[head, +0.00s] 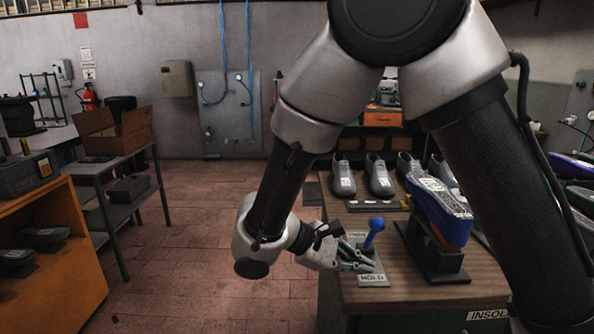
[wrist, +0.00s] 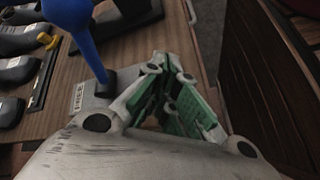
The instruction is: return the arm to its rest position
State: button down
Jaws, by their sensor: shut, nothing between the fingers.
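My arm reaches down across the head view from the top right. The blue lever (wrist: 80,35) stands just left of the fingers there. I cannot tell whether the fingers touch it.
A shoe upper on a blue last (head: 440,207) sits on a dark stand right of the lever. Several grey shoes (head: 380,178) stand behind. A green table with a cardboard box (head: 113,135) and an orange cabinet (head: 62,275) are at left. The tiled floor (head: 190,235) between is clear.

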jog(key=s+d+r+m+t+y, duration=0.1)
jog(key=s+d+r+m+y, duration=0.2)
jog(key=d+r, duration=0.2)
jog(key=s+d+r+m+t+y, duration=0.1)
jog(key=s+d+r+m+y, duration=0.3)
jog(key=d, duration=0.6)
jog(key=s+d+r+m+y, duration=0.3)
jog(key=d+r+m+y, duration=0.1)
jog(key=d+r, duration=0.3)
jog(key=shift+s+d+t, duration=0.4)
jog(key=shift+d, duration=0.35)
